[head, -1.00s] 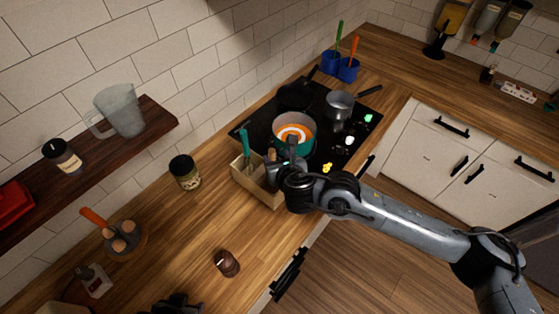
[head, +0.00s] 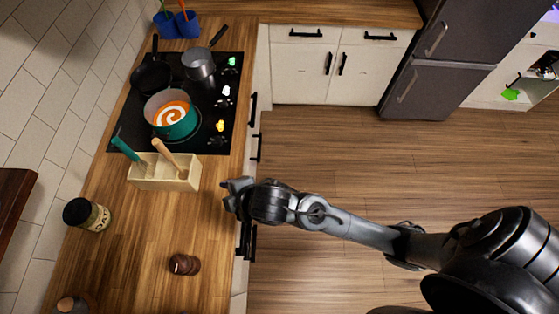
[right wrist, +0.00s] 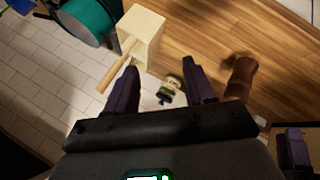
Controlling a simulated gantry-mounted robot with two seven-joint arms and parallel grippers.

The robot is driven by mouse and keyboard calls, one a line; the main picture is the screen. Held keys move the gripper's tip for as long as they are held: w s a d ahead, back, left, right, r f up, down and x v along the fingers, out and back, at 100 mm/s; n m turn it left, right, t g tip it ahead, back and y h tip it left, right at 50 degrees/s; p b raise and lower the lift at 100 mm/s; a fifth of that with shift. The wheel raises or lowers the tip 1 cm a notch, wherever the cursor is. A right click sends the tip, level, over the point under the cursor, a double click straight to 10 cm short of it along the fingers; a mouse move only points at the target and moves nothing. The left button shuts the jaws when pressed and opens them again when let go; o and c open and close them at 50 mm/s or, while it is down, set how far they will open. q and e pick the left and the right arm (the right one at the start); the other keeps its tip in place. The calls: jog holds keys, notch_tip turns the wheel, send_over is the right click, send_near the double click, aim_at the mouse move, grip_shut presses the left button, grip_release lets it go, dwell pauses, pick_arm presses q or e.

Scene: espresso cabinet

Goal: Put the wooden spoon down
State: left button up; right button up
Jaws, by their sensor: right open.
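The wooden spoon (head: 166,156) stands tilted in a compartment of the cream utensil holder (head: 180,184), with its light handle sticking out. Its lower end is hidden inside. My right gripper (head: 230,196) is open and empty, to the right of the holder near the counter's front edge. In the right wrist view the two fingers (right wrist: 159,64) are spread apart. The spoon handle (right wrist: 115,75) shows beside the left finger, not between the fingers, and the holder (right wrist: 147,32) is beyond. My left gripper is not in view.
A teal-handled utensil (head: 125,148) shares the holder. Behind it, the stove carries a teal pot of orange soup (head: 178,126), a black pan (head: 151,77) and a grey saucepan (head: 199,65). A jar (head: 86,214) and a brown mill (head: 184,264) stand on the counter, with clear wood between them.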

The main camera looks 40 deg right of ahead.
pick_arm(q)
jog(key=shift+d, duration=0.15)
pick_arm(e)
jog(key=s+d+f+m+g+h, duration=0.1)
jog(key=s+d+f+m+g, duration=0.1)
jog(key=s+d+m, duration=0.4)
jog(key=s+d+f+m+g+h, duration=0.1)
jog(key=s+d+f+m+g, duration=0.1)
jog(key=s+d+f+m, duration=0.2)
jog(key=s+d+m, duration=0.3)
jog(key=s+d, duration=0.1)
jog(key=s, duration=0.1)
jog(key=shift+d+f, duration=0.25)
jog(key=shift+f, duration=0.05)
pick_arm(q)
jog(key=shift+r+p, duration=0.3)
jog(key=shift+o, duration=1.2)
notch_tip(320, 180, up, 10)
jog(key=p, duration=1)
jog(key=shift+f, duration=0.15)
pick_arm(e)
notch_tip(320, 180, up, 10)
jog(key=shift+r, duration=0.15)
pick_arm(q)
jog(key=shift+w, duration=0.1)
pick_arm(e)
jog(key=shift+s, duration=0.1)
